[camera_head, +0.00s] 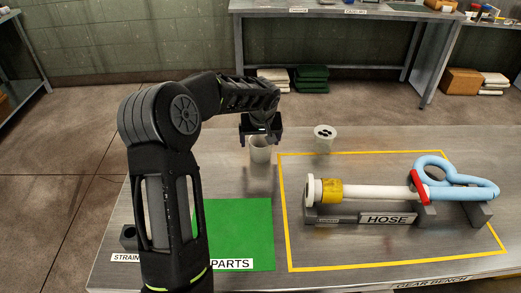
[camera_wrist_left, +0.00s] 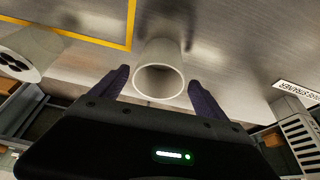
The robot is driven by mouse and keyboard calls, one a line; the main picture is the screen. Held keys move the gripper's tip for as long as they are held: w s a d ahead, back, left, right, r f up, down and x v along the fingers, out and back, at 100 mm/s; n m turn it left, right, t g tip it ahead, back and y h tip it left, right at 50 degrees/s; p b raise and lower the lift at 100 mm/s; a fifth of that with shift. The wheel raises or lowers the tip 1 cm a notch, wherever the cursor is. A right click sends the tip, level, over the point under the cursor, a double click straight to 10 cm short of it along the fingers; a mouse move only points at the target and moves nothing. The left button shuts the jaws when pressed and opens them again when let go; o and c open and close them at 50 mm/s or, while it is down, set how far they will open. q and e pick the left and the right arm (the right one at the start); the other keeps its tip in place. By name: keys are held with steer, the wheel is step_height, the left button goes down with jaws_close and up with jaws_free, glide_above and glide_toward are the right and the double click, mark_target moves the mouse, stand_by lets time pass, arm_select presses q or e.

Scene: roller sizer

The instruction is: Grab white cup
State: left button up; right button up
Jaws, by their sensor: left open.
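A white cup (camera_head: 260,150) stands upright on the metal bench, left of the yellow outline in the head view. My left gripper (camera_head: 261,135) is over it from behind and above, and hides part of the cup. In the left wrist view the cup (camera_wrist_left: 159,72) shows its open, empty mouth between the two dark fingers of my left gripper (camera_wrist_left: 156,90). The fingers are apart, one on each side of the cup, with gaps visible between them and the cup wall. My right gripper is not in view.
Another white cylinder (camera_head: 325,138) with dark holes in its top stands right of the cup. A hose assembly (camera_head: 370,190) lies on grey supports inside the yellow outline. A green mat (camera_head: 240,230) lies in front. A back table (camera_head: 340,12) stands beyond the bench.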

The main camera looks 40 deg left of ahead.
mark_target(260, 146)
arm_select(q)
steer(key=p+x, duration=0.1)
steer(key=x, duration=0.3)
steer(key=shift+w+f, duration=0.1)
steer(key=shift+f, duration=0.25)
steer(key=shift+c, duration=0.3)
steer(key=c, duration=1.4)
